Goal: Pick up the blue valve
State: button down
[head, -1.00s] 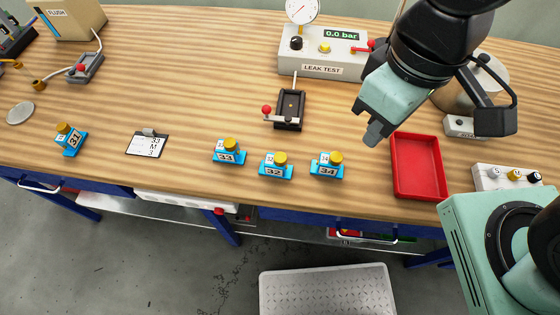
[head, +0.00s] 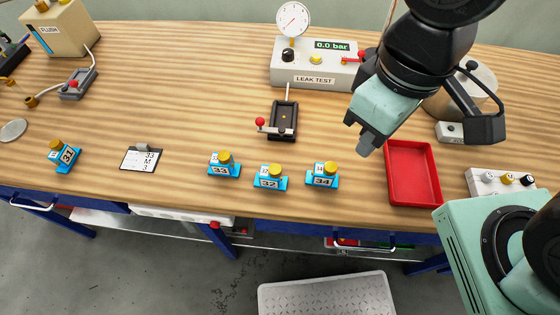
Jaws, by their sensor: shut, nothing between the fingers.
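Several blue valves with yellow caps and number labels stand on the wooden bench. Valve 33 (head: 223,169), valve 32 (head: 270,182) and valve 34 (head: 322,180) form a group near the front edge, right of a clipboard. Valve 31 (head: 65,157) stands apart at the far left, turned at an angle. My gripper (head: 366,143) is shut and empty. It hangs above the bench, up and to the right of valve 34, by the left side of the red tray. It touches no valve.
A red tray (head: 433,196) lies on the right. A clipboard (head: 142,158) lies left of the valve group. A black lever fixture (head: 283,121) stands behind the valves, before the leak test box (head: 317,78).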

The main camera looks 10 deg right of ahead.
aim_at(232, 169)
jog(key=j, duration=2.95)
jog(key=k+u, duration=0.05)
